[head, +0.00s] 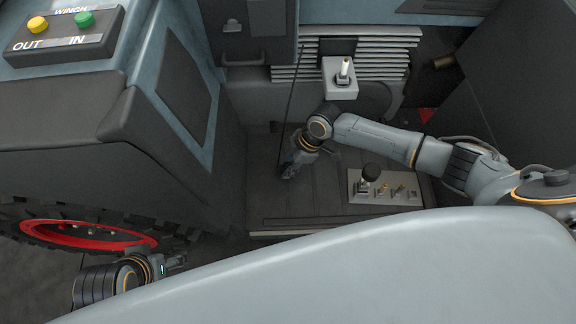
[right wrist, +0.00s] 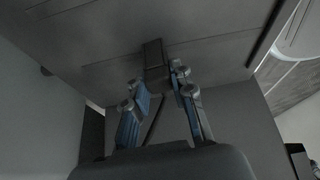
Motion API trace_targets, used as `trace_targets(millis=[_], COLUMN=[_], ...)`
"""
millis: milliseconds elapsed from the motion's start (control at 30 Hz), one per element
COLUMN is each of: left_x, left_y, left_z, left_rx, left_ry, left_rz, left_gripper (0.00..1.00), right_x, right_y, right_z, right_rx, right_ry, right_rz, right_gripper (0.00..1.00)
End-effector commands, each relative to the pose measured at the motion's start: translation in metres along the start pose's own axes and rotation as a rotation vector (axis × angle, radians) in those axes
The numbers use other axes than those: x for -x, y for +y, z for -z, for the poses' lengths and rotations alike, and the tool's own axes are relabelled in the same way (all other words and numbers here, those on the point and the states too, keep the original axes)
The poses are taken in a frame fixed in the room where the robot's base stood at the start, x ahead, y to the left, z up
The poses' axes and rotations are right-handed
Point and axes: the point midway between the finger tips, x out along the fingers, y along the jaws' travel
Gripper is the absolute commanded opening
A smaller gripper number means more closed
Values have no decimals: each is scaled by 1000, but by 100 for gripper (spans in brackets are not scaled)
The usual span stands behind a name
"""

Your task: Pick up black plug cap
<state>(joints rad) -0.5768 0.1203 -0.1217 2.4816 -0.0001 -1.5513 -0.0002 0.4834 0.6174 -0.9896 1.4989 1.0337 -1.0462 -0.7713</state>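My right gripper (head: 290,168) is low over the dark floor of the cab, beside the lower end of a thin black cable (head: 293,100). In the right wrist view its two blue-padded fingers (right wrist: 160,82) stand on either side of a small black block (right wrist: 153,58), which looks like the black plug cap. The fingertips are close to its sides; whether they press on it is not clear. In the head view the cap is too small and dark to make out. My left gripper (head: 176,263) is at the lower left near the tyre, and its fingers are hard to read.
A control panel (head: 355,190) with a black knob lies right of my right gripper. A white box with a lever (head: 341,80) stands behind. A winch box (head: 70,35) with yellow and green buttons is at upper left, above a red-rimmed tyre (head: 90,238).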

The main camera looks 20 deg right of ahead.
Motion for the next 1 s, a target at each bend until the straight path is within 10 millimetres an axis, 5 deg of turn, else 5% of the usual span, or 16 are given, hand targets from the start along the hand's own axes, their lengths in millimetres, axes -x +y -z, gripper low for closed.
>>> trace_targets(millis=[467, 700, 800, 1000], left_x=[2, 17, 26, -49], left_y=[0, 0, -1, 2], left_z=[-1, -3, 1, -11], left_rx=[0, 1, 1, -1], left_ry=[-6, -39, -35, -69], left_rz=[-1, -1, -1, -6], left_gripper=[66, 66, 66, 66], right_x=[5, 36, 57, 88], right_y=[0, -1, -21, -47], right_z=[2, 14, 19, 26], right_rx=[0, 1, 3, 2], right_ry=[0, 1, 1, 1], right_rz=[0, 0, 3, 2], right_gripper=[0, 0, 0, 0])
